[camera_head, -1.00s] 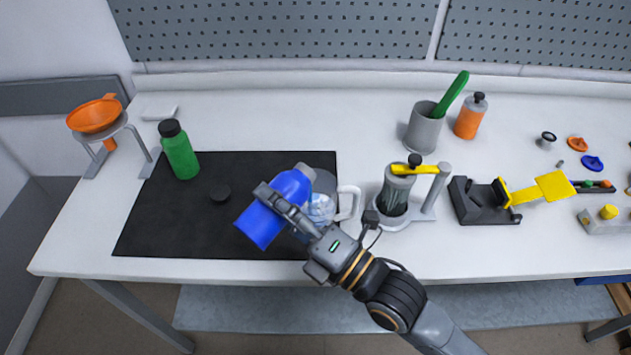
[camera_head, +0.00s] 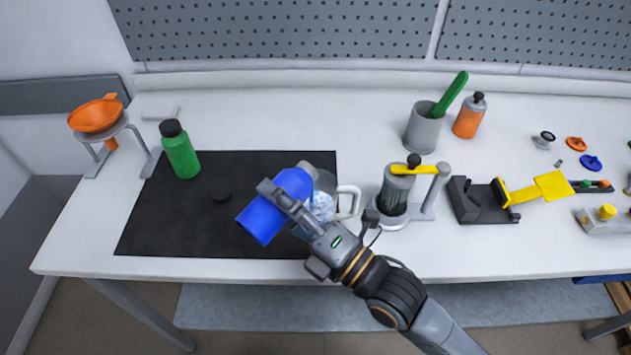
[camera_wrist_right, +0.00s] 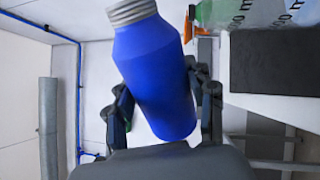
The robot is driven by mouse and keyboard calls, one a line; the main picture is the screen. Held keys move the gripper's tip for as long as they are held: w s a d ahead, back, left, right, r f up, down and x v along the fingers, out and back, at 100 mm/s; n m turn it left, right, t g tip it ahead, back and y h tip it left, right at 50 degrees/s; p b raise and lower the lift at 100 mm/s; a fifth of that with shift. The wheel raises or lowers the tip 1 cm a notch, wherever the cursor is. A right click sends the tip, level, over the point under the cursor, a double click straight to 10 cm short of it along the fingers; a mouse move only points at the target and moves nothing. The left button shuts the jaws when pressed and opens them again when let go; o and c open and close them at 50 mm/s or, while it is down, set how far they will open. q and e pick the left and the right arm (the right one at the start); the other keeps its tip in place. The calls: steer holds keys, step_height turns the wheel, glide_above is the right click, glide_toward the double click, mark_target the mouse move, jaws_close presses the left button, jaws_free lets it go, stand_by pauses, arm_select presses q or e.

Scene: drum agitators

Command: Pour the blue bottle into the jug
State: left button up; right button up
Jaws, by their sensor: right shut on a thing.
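The blue bottle (camera_head: 262,222) is held tilted, its neck end raised to the upper right, over or beside the jug (camera_head: 325,205). My right gripper (camera_head: 284,200) is shut around the bottle's body. In the right wrist view the blue bottle (camera_wrist_right: 155,75) sits between the two fingers (camera_wrist_right: 165,105), and its grey threaded neck shows without a cap. The clear jug has a white handle on its right and pale blue contents show inside. The bottle and gripper hide part of the jug, and whether liquid is flowing cannot be told. The left gripper is not in view.
A black mat (camera_head: 160,225) lies under the jug. A black cap (camera_head: 220,192) and a green bottle (camera_head: 180,150) are on it to the left. A stand with a yellow lever (camera_head: 413,170) stands close right of the jug. An orange funnel (camera_head: 95,115) is at far left.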

steer(key=shift+r+m+p, duration=0.3)
steer(key=shift+m+p, duration=0.1)
steer(key=shift+p, duration=0.05)
stand_by(0.9)
